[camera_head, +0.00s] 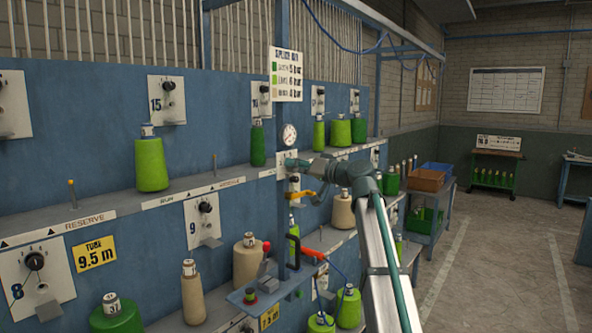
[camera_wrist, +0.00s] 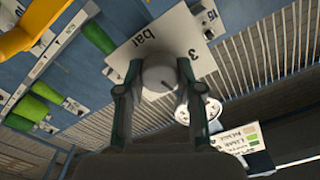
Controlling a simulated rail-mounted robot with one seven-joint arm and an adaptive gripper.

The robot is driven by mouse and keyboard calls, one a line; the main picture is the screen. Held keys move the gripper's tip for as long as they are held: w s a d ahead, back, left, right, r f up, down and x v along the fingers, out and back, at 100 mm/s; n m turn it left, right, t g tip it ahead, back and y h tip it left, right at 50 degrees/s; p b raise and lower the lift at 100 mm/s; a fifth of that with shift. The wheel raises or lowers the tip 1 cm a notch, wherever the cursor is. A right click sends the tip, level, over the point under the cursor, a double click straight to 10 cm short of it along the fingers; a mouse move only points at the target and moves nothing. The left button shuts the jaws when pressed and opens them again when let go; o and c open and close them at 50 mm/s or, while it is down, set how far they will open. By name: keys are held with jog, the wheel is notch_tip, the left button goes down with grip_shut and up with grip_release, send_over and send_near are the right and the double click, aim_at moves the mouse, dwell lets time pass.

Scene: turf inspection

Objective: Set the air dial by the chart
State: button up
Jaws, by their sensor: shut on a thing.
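The air dial is a round grey knob (camera_wrist: 160,74) on a white plate (camera_wrist: 128,52) marked "bar" and "3". My gripper (camera_wrist: 160,68) is shut on the knob, one finger on each side, and the knob shows a dark pointer line. In the head view my gripper (camera_head: 299,164) meets the plate (camera_head: 281,157) on the blue post, and it hides the knob. A round pressure gauge (camera_head: 289,134) sits just above; its needle is too small to read. The chart (camera_head: 286,74) hangs higher, headed "SPLICE AIR", with rows that look like green 5 bar, light green 6 bar and cream 4 bar.
Green and cream yarn cones (camera_head: 151,164) stand along the blue shelves on both sides of the post. The aisle floor (camera_head: 497,260) at right is clear.

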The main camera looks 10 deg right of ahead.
jog(key=m, duration=0.4)
jog(key=shift+m+p, duration=0.3)
jog(key=m+p, duration=0.1)
jog(key=m, duration=0.2)
jog(key=shift+m, duration=0.4)
jog(key=m+p, duration=0.2)
jog(key=m, duration=0.1)
jog(key=shift+d+f+m+p, duration=0.1)
jog(key=shift+f+m+p, duration=0.1)
jog(key=shift+m+p, duration=1.5)
jog(key=shift+m+b, duration=0.45)
jog(key=shift+m, duration=0.25)
jog(key=o, duration=1.2)
jog(key=shift+c, duration=0.2)
jog(key=v, duration=1.2)
jog(key=shift+n, duration=0.3)
